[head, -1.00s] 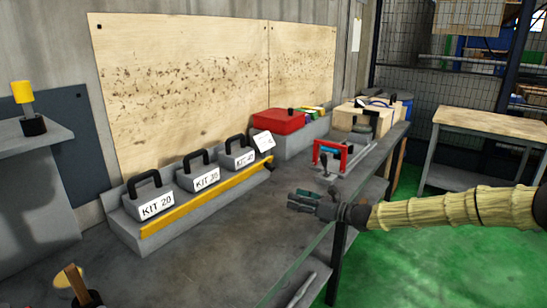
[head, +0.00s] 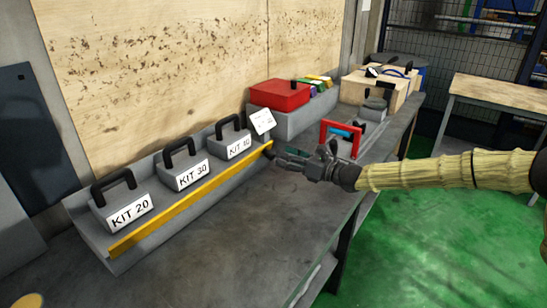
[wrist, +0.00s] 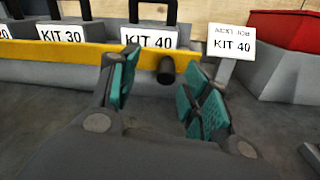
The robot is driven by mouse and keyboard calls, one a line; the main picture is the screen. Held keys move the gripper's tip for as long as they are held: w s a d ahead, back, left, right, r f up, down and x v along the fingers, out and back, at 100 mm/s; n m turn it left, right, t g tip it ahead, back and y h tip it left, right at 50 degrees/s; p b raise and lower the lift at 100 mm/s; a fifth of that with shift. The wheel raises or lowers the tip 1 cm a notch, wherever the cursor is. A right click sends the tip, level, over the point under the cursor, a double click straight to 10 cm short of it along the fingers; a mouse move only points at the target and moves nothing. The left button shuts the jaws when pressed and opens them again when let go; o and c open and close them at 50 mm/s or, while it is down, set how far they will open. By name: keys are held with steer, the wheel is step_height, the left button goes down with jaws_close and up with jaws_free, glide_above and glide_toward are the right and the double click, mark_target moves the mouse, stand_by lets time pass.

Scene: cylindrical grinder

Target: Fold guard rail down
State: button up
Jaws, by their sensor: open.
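The yellow guard rail (head: 195,202) runs along the front of a grey rack (head: 165,212) that holds kit boxes. It stands raised across the lower fronts of the boxes. In the wrist view the rail (wrist: 60,54) crosses from the left to behind my fingers. A dark round knob (wrist: 166,70) sits at its right end, between my open fingers and beyond their tips. My gripper (head: 276,155) is open and empty at the rail's right end; its teal finger pads (wrist: 163,92) show in the wrist view. I cannot tell whether a finger touches the knob.
Boxes labelled KIT 20 (head: 128,212), KIT 30 (head: 190,175) and KIT 40 (head: 238,147) stand behind the rail. A white KIT 40 sign (wrist: 231,44) is right of the knob. A red box (head: 280,95) stands beyond. The bench front (head: 240,235) is clear.

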mark_target(274, 156)
steer(key=w+a+f, duration=0.1)
steer(key=w+a, duration=0.1)
steer(key=w+a+f, duration=0.2)
steer(key=shift+w+a+f, duration=0.15)
steer(key=shift+w+a, duration=0.1)
steer(key=shift+w, duration=0.15)
steer(key=shift+w+a, duration=0.1)
steer(key=shift+a, duration=0.05)
steer(key=shift+r, duration=0.35)
steer(key=shift+s+r, duration=0.65)
steer(key=shift+s, duration=0.1)
steer(key=shift+w+f, duration=0.4)
steer(key=shift+f, duration=0.2)
steer(key=c, duration=0.5)
steer(key=shift+w, duration=0.1)
steer(key=c, duration=0.4)
steer(key=shift+r, duration=0.1)
steer(key=shift+c, duration=0.6)
